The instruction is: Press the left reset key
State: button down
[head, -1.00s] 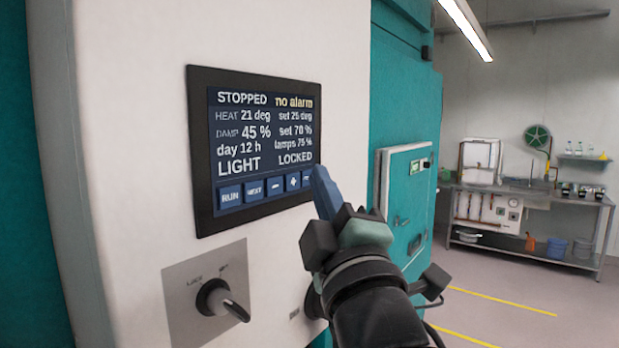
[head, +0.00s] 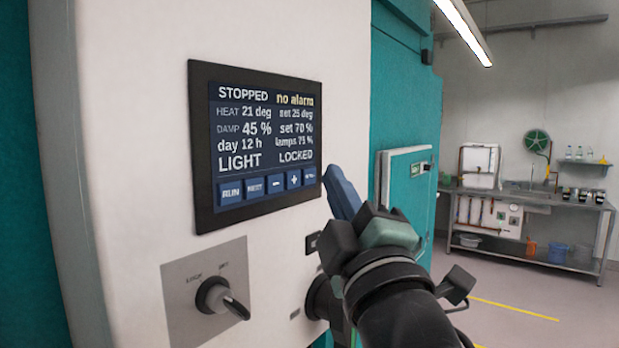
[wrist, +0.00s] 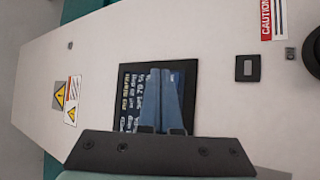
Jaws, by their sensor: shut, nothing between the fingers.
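The control panel screen (head: 200,150) is set in the white cabinet front. It reads STOPPED, no alarm and LOCKED. A row of blue keys runs along its bottom, from RUN (head: 230,192) to a rightmost key (head: 309,176) whose label is too small to read. I cannot make out a key marked reset. My gripper (head: 338,185) is shut and empty, its blue fingers just right of the screen and apart from the keys as far as I can tell. In the wrist view, the fingers (wrist: 160,98) cover part of the screen (wrist: 190,75).
A lock switch (head: 218,297) sticks out below the screen. A small dark square fitting (head: 313,242) sits beside my wrist; one also shows in the wrist view (wrist: 246,68). A teal cabinet with a grey door (head: 400,170) stands behind. A bench (head: 540,200) is far right.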

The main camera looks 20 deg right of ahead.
jog(key=s+d, duration=0.1)
jog(key=s+d+b, duration=0.1)
jog(key=s, duration=0.1)
jog(key=shift+s+d+b, duration=0.3)
jog(key=shift+d, duration=0.1)
jog(key=s+a+r+m+t, duration=0.2)
jog(key=s+a+m, duration=0.3)
jog(key=a+m, duration=0.2)
jog(key=s+a+r+m+t+b, duration=0.1)
jog(key=s+a+r+m+t, duration=0.1)
jog(key=s+a+m, duration=0.3)
jog(key=a+m, duration=0.2)
jog(key=a, duration=0.2)
jog(key=shift+a+r+y, duration=0.25)
jog(key=shift+a+y, duration=0.05)
jog(key=shift+y, duration=0.1)
dwell(2.1)
